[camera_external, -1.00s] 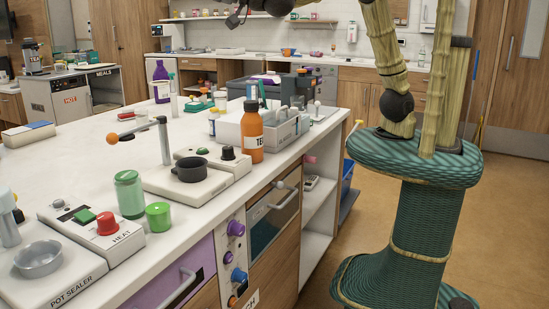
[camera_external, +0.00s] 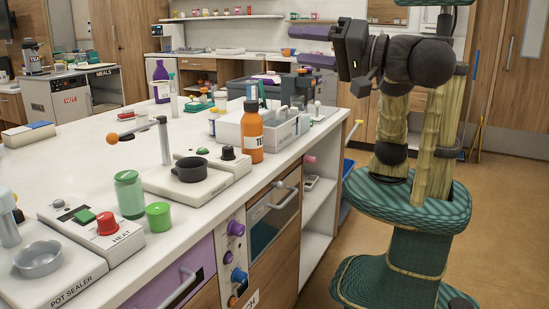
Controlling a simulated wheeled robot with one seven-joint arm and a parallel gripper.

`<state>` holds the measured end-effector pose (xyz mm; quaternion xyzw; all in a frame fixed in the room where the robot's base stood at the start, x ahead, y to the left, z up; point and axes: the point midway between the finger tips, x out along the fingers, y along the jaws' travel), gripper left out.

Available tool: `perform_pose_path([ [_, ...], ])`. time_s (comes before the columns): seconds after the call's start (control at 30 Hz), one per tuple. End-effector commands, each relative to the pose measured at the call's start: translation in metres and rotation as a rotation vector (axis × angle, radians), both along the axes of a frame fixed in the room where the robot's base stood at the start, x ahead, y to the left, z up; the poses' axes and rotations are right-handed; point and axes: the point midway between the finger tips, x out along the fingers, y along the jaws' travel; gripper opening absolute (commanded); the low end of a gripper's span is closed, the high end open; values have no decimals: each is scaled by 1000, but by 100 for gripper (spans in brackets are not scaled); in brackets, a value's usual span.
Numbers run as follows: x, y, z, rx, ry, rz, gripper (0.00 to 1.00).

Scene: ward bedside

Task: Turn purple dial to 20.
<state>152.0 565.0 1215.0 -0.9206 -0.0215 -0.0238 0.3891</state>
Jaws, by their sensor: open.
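The purple dial (camera_external: 235,228) sits at the top of a pale control panel on the counter's front face. A smaller purple knob (camera_external: 228,257) is just below it, and a blue dial (camera_external: 239,275) lower still. Scale marks around the purple dial are too small to read. My gripper (camera_external: 362,82) is raised at upper right, well above and to the right of the panel, apart from everything. It is open, and I see nothing held in it.
An oven-like door with a handle (camera_external: 284,196) is right of the panel; a purple drawer (camera_external: 178,283) is left. On the counter stand an orange bottle (camera_external: 252,135), a green jar (camera_external: 129,194) and a green cup (camera_external: 158,216). The floor (camera_external: 320,265) before the panel is clear.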

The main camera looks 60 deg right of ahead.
Motion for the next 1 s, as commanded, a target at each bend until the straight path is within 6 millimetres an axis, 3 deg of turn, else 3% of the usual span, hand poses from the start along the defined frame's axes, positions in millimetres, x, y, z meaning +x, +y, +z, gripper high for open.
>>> perform_pose_path([
  [0.17, -26, -5, -26, -18, 69, -21, 52],
  [0.5, -22, -5, -51, -18, 61, -23, 52],
  [0.67, -22, -5, -77, -19, 60, -22, 52],
  [0.87, -22, -5, -137, -27, 58, -21, 52],
  [1.0, -22, -5, -219, -36, 58, -23, 52],
])
